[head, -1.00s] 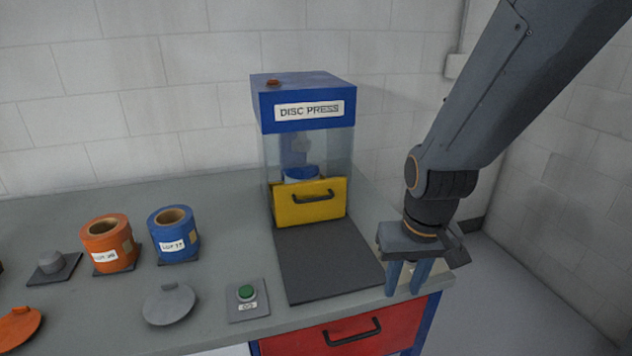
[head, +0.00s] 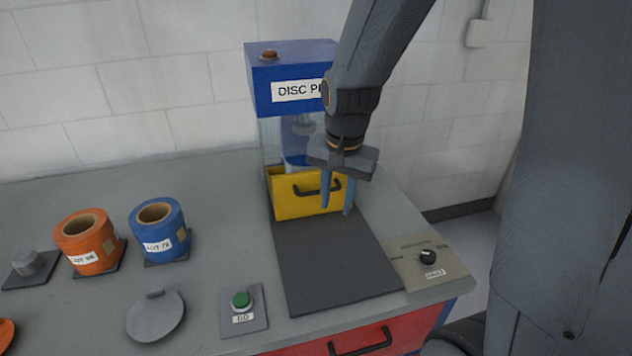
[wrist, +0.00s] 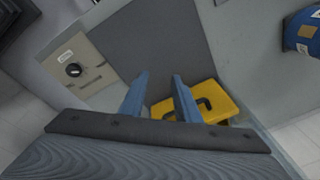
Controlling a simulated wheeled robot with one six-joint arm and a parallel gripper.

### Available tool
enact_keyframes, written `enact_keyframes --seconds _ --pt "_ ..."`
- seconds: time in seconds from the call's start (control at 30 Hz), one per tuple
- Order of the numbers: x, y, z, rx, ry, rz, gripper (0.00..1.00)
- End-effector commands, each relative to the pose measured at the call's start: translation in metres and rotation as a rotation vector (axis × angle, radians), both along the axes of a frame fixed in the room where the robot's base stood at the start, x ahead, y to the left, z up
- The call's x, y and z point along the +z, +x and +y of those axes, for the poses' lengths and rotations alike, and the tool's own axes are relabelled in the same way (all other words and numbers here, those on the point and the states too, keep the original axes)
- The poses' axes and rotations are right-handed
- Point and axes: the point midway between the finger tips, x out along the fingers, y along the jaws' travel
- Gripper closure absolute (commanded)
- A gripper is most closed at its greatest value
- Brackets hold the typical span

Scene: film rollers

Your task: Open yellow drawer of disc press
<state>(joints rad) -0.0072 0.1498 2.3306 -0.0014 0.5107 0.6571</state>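The disc press (head: 262,92) is a blue cabinet with clear sides at the back of the bench. Its yellow drawer (head: 291,207) has a dark handle (head: 317,190) on the front. The drawer also shows in the wrist view (wrist: 222,98), with its handle (wrist: 203,104). My gripper (head: 337,211) points down in front of the drawer's right part, its two blue fingers spread with nothing between them. In the wrist view, my gripper (wrist: 161,80) is open, with part of the drawer seen between and right of the fingers. I cannot tell its exact distance from the handle.
A dark mat (head: 330,265) lies clear in front of the press. A panel with a black knob (head: 428,257) is at its right, and a green button (head: 241,300) at its left. Orange (head: 88,243) and blue (head: 159,230) rolls stand further left.

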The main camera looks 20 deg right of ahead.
Motion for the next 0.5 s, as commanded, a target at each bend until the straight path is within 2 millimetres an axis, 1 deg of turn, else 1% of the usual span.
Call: enact_keyframes --seconds 0.03,0.1,0.2,0.33,0.4,0.5 --pt "0.004 0.020 0.002 -0.114 0.018 -0.006 0.71" --pt "0.009 0.043 0.003 -0.285 0.045 -0.011 0.71" --pt "0.015 0.071 0.003 -0.507 0.081 -0.019 0.71" --pt "0.021 0.100 0.003 -0.731 0.121 -0.027 0.71" --pt "0.023 0.109 0.003 -0.814 0.135 -0.030 0.71" --pt "0.025 0.118 0.002 -0.889 0.148 -0.032 0.71"
